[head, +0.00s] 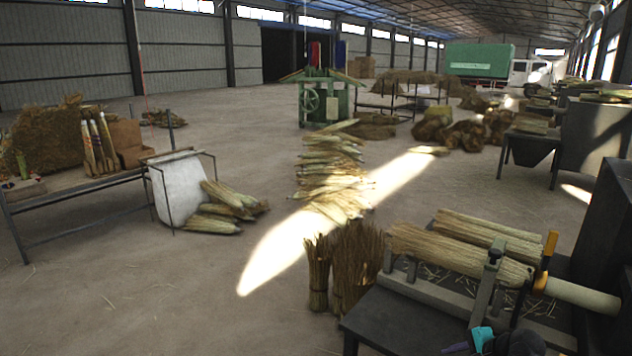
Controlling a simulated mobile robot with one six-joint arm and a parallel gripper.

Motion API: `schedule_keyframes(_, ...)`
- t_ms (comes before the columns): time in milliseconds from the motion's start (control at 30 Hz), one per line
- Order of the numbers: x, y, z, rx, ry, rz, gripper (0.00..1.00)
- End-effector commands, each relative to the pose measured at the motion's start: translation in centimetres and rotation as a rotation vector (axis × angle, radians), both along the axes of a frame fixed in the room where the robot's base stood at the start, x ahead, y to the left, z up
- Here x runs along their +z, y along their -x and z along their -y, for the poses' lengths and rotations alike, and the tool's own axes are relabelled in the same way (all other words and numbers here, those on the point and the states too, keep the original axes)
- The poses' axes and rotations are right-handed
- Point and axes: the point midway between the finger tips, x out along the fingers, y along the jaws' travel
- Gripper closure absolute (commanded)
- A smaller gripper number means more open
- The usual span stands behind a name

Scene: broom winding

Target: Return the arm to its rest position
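My arm and gripper cannot be made out in the head view. A bundle of straw (455,251) lies along the winding stand (449,301) at the lower right. A pale handle (583,295) sticks out of its right end. A dark upright clamp (487,284) and a yellow-and-black lever (545,262) stand by the bundle. A second straw bundle (490,230) lies behind it. Small teal (482,338) and purple (457,348) pieces and a dark shape (519,344) show at the bottom edge, partly cut off; I cannot tell what they are.
The dark work table (375,322) fills the lower right. Upright straw bundles (345,265) stand at its left. Straw heaps (331,178) lie mid-floor. A side table (75,192) stands left, and a green machine (324,98) farther back. The floor at lower left is clear.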

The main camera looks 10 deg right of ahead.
Motion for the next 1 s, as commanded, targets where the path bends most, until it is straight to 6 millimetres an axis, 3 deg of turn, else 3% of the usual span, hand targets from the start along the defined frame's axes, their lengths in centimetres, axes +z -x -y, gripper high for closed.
schedule_keyframes(33, -1.4, -0.4, -1.7, 0.033, -0.005, -0.018, 0.62)
schedule_keyframes(233, -6.0, -1.1, -7.4, 0.153, -0.013, -0.083, 0.62)
schedule_keyframes(467, -11.3, -0.7, -14.2, 0.301, -0.013, -0.164, 0.62)
schedule_keyframes(767, -18.2, 2.0, -22.8, 0.517, 0.003, -0.278, 0.62)
schedule_keyframes(1000, -23.4, 5.9, -28.9, 0.707, 0.031, -0.369, 0.62)
